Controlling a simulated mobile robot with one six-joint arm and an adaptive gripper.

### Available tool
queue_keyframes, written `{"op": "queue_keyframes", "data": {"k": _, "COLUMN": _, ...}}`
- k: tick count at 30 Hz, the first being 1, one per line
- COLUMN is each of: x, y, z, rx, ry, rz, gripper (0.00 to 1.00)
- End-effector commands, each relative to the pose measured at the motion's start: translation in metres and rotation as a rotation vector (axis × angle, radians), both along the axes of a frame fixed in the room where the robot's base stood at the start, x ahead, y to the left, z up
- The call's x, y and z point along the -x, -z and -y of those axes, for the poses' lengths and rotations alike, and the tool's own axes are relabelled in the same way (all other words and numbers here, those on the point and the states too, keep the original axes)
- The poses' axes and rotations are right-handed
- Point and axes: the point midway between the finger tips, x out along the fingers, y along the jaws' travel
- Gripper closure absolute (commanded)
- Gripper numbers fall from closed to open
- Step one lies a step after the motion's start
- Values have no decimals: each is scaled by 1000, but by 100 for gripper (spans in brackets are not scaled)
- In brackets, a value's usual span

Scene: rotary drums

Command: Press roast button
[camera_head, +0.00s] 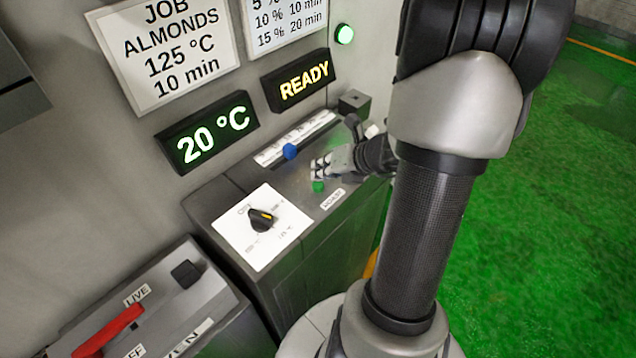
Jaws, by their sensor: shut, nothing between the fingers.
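A green round button (318,187) is on the top of the grey console (345,221), beside a small white label (333,198) whose text is too small to read surely. My gripper (317,169) is shut and empty. Its fingertips are close to the green button, just above it in the picture. I cannot tell whether they touch it. My arm hides the console's right part.
A blue slider knob (290,151) sits close left of my gripper on a white scale. A black rotary dial (262,219) is nearer. A red lever (108,332) is at lower left. Displays read "20 °C" (207,133) and "READY" (298,81). Green floor (570,210) lies right.

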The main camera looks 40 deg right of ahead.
Motion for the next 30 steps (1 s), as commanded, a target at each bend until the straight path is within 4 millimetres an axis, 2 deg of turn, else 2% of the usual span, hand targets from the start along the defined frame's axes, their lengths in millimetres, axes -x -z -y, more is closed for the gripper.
{"op": "queue_keyframes", "data": {"k": 30, "x": 0, "y": 9, "z": 0, "rx": 0, "ry": 0, "rz": 0, "gripper": 100}}
